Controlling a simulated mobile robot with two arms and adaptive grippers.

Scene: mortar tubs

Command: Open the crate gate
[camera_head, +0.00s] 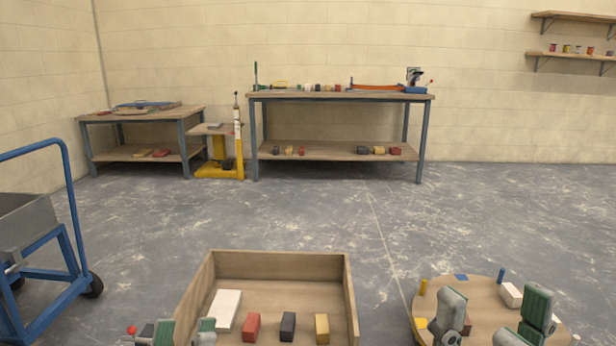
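A wooden crate (280,264) stands at the bottom middle, seen from above. Its back and side walls show; its near side is cut off by the frame edge, so I cannot make out the gate. Inside lie a white block (227,310), a red block (252,327), a dark block (288,327) and a yellow block (322,328). My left gripper (184,326) is at the crate's near left corner, its fingers apart with nothing seen between them. My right gripper (494,312) is over the round table at the right, its fingers spread wide and empty.
A round wooden table (484,290) at the right holds small coloured pieces and a white block (511,295). A small red ball (132,330) shows left of my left gripper. A blue cart (70,210) stands at the left. Workbenches line the back wall; the floor between is clear.

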